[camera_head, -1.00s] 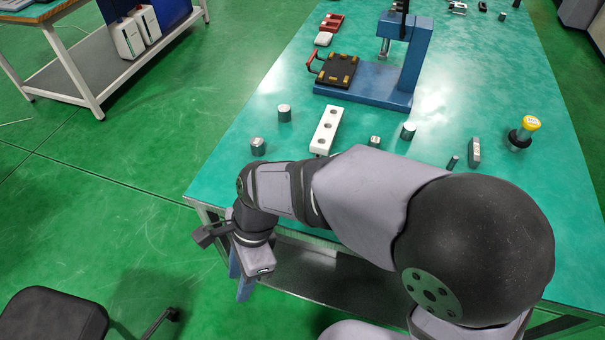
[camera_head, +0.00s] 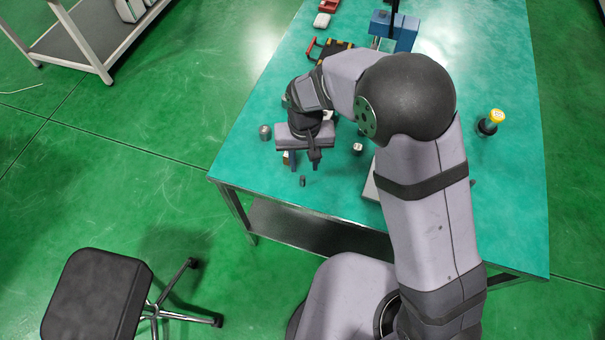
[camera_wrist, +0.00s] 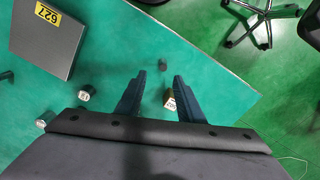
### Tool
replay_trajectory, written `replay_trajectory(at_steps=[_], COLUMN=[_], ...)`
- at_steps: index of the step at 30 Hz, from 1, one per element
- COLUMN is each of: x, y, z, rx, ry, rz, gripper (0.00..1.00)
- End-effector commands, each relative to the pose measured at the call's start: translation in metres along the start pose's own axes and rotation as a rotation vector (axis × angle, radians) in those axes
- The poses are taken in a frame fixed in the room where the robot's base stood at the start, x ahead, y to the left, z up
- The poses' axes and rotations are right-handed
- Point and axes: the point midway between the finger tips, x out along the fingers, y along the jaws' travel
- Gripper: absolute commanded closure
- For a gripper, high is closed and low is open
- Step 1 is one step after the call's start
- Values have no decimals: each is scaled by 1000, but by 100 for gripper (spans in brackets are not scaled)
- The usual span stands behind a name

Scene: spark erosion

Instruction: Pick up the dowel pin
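A small dark upright cylinder (camera_head: 302,181), which may be the dowel pin, stands near the table's front edge. It also shows in the wrist view (camera_wrist: 163,67), just beyond the fingertips and between their lines. My gripper (camera_head: 304,166) points down over the table, close behind this cylinder. In the wrist view my gripper (camera_wrist: 160,76) has its two blue fingers apart with nothing held. A cylinder with a marked light top (camera_wrist: 169,103) shows between the fingers, farther back; I cannot tell its height gap. Another small dark piece (camera_wrist: 8,76) lies at the far left.
A grey block labelled 627 (camera_wrist: 48,38) lies beside the workspace, partly hidden by my arm in the head view. Small metal cylinders stand nearby (camera_head: 265,132) (camera_head: 357,148). A yellow-topped part (camera_head: 491,121) stands at right. A stool (camera_head: 105,295) is off the table's front.

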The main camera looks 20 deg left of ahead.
Motion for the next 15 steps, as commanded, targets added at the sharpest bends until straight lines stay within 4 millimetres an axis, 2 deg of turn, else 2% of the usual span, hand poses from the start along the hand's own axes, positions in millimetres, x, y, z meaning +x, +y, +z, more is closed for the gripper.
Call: replay_trajectory(at_steps=[15], x=[22], y=[-1], z=[1], rx=[-2], ry=[0], rz=[0], gripper=[66])
